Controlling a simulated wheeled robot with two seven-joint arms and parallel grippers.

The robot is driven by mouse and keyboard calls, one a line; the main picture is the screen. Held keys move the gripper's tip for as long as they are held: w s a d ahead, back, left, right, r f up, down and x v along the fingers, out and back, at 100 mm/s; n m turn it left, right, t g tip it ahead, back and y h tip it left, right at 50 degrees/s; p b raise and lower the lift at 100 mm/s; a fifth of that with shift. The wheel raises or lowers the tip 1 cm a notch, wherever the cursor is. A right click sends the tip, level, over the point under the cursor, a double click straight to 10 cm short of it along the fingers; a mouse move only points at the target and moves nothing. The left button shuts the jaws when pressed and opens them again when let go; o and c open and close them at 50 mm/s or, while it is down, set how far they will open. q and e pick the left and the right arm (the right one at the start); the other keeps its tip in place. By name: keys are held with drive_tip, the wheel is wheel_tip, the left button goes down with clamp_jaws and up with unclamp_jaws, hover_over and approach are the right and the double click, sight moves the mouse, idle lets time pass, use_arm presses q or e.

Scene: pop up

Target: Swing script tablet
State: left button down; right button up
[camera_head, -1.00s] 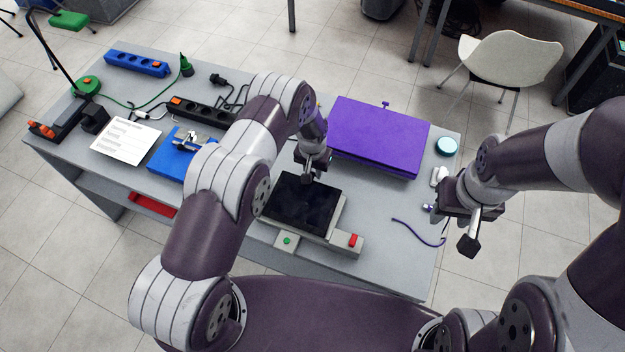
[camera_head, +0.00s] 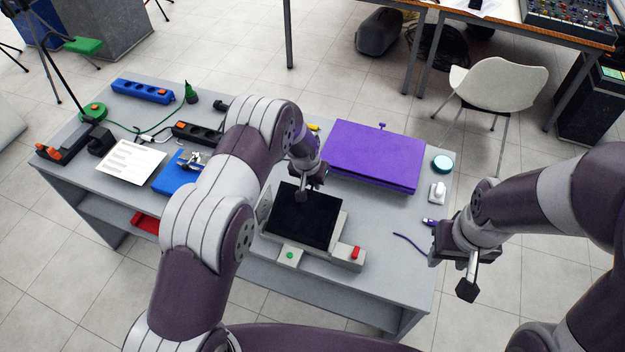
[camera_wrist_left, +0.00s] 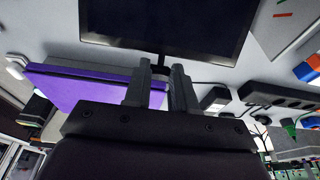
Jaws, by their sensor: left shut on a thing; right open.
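The tablet, with a dark screen (camera_head: 303,216), sits on a light grey base (camera_head: 318,252) at the front middle of the table. My left gripper (camera_head: 304,192) is at the tablet's far edge, its fingers pointing down. In the left wrist view the fingers (camera_wrist_left: 161,75) are close together at the edge of the dark screen (camera_wrist_left: 165,22), shut on the tablet's edge; the exact contact is hard to see. My right gripper (camera_head: 466,272) is open and empty, off the table's right side.
A purple case (camera_head: 375,152) lies behind the tablet. A purple cable (camera_head: 410,243), a white device (camera_head: 437,193) and a teal round item (camera_head: 443,162) lie right. A white sheet (camera_head: 130,162) lies left.

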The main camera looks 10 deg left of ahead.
sight(307, 203)
use_arm(q)
drive_tip(key=shift+s+a+f, duration=0.1)
drive_tip(key=shift+s+f, duration=0.4)
drive_tip(key=c, duration=1)
unclamp_jaws()
drive_tip(key=shift+c, duration=0.2)
drive_tip(key=shift+o, duration=0.6)
drive_tip(key=shift+r, duration=0.1)
drive_tip(key=shift+w+r, duration=0.1)
drive_tip(key=shift+r, duration=0.05)
drive_tip(key=shift+r, duration=0.45)
drive_tip(key=b+v, duration=0.2)
drive_tip(key=v, duration=0.9)
drive_tip(key=shift+r+b, duration=0.35)
